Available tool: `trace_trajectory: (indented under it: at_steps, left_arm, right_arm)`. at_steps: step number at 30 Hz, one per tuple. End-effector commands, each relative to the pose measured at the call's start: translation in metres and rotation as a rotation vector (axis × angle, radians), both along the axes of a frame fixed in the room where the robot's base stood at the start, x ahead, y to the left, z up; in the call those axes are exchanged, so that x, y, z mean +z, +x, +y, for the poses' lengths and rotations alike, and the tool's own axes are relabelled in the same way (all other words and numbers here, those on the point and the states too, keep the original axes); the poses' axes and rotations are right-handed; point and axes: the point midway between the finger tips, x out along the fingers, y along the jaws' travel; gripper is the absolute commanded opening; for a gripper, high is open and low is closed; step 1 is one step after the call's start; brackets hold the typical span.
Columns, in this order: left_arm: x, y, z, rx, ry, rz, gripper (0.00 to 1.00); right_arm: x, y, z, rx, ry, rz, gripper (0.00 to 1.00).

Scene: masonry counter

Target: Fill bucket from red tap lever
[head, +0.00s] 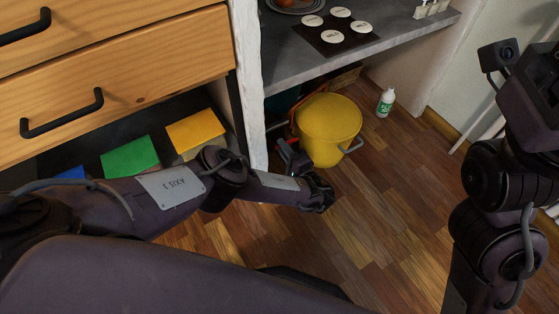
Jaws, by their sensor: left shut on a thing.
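The yellow bucket (328,132) stands on the wooden floor, partly below the grey counter. A grey handle part shows at its right side, and an orange-red part shows at its left rim.
Wooden drawers (120,88) with black handles stand at the left. Below them lie green (131,157) and yellow (196,131) packets. A white post (248,80) stands left of the bucket. A white-green bottle (385,102) is right of it. The floor in front is clear.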

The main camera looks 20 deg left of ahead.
Motion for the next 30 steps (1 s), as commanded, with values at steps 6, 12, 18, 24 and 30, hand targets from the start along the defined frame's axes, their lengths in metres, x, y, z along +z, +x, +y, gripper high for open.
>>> trace_trajectory:
  at_steps: [6, 12, 18, 24, 30]
  left_arm:
    - [0.011, 0.011, -0.001, 0.001, 0.093, 0.117, 0.00]
    - [0.009, 0.010, -0.001, 0.000, 0.095, 0.122, 0.00]
    - [0.009, 0.010, -0.001, 0.000, 0.096, 0.121, 0.30]
    - [0.009, 0.010, -0.001, 0.001, 0.095, 0.120, 0.36]
    - [0.010, 0.007, -0.006, 0.000, 0.094, 0.121, 0.36]
  right_arm:
    - [0.000, 0.002, -0.001, -0.002, 0.001, 0.009, 0.67]
    - [-0.001, 0.002, -0.001, -0.002, 0.001, 0.009, 0.67]
    - [-0.001, 0.002, -0.001, -0.002, 0.001, 0.009, 0.67]
    - [-0.001, 0.002, -0.001, -0.002, 0.000, 0.010, 0.67]
    - [0.000, 0.002, -0.001, -0.002, 0.001, 0.008, 0.67]
